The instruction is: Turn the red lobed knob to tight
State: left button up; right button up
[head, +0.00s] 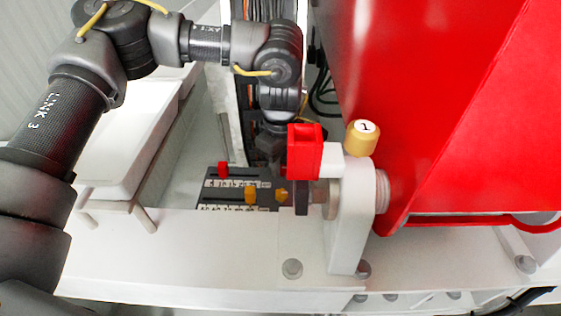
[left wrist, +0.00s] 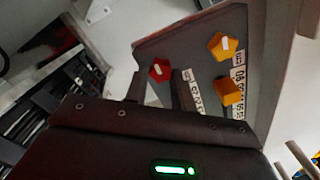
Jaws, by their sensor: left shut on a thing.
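In the left wrist view the red lobed knob (left wrist: 160,70) carries a white mark and sits on a grey panel (left wrist: 175,46). My left gripper (left wrist: 159,77) is shut on this knob, with a finger on either side. In the head view my left gripper (head: 274,166) points down at the right part of the panel (head: 212,184), and the knob is hidden there. Whether the knob is fully tight cannot be told. My right gripper is in neither view.
An orange lobed knob (left wrist: 223,45) and an orange block (left wrist: 229,92) share the panel. A red slider (head: 223,170) is at its left. A red block (head: 304,158), a white bracket (head: 350,215) and a yellow cap (head: 362,138) stand close right of my gripper.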

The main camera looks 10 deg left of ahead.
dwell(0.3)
pick_arm(q)
jog(key=o, duration=1)
notch_tip(320, 180, up, 11)
jog(key=b, duration=0.1)
